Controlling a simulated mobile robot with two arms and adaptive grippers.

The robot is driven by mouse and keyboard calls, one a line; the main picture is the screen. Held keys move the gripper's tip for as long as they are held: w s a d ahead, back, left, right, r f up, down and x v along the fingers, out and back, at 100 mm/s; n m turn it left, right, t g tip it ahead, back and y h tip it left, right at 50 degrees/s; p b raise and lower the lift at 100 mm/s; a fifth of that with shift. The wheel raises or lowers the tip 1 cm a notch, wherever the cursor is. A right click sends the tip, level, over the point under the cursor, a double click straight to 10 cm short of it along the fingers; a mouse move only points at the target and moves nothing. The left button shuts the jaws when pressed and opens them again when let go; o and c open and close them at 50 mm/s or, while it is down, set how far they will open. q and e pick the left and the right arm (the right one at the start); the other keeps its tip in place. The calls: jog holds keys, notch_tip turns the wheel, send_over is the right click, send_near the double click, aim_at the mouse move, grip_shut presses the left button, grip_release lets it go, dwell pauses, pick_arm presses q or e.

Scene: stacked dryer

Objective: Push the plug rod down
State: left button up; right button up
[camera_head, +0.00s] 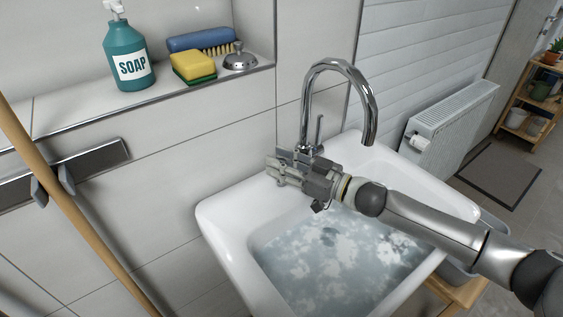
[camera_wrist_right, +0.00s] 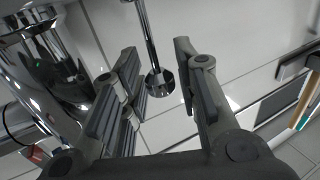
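The sink (camera_head: 225,235) holds cloudy water, and a chrome faucet (camera_head: 368,100) stands at its back rim. My right gripper (camera_head: 279,168) is over the back rim, beside the faucet base. In the right wrist view my right gripper (camera_wrist_right: 158,62) is open, with a clear gap between its fingers. A thin chrome rod with a flared round end (camera_wrist_right: 160,80), which looks like the plug rod, shows in that gap. I cannot tell whether the fingers touch it. In the head view the gripper hides that spot. My left gripper is not in view.
A tiled ledge behind the sink holds a soap bottle (camera_head: 126,52), a sponge (camera_head: 193,67), a brush (camera_head: 200,41) and a metal plug (camera_head: 240,58). A wooden pole (camera_head: 60,190) stands at left. A radiator (camera_head: 450,125) is at right.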

grip_shut()
notch_tip(320, 180, down, 3)
jog(key=shift+f+b, duration=0.2)
jog(key=shift+b, duration=0.25)
grip_release()
jog(key=shift+r, duration=0.1)
jog(key=shift+s+d, duration=0.1)
jog(key=shift+d, duration=0.05)
jog(key=v, duration=1.1)
jog(key=shift+s+d, duration=0.3)
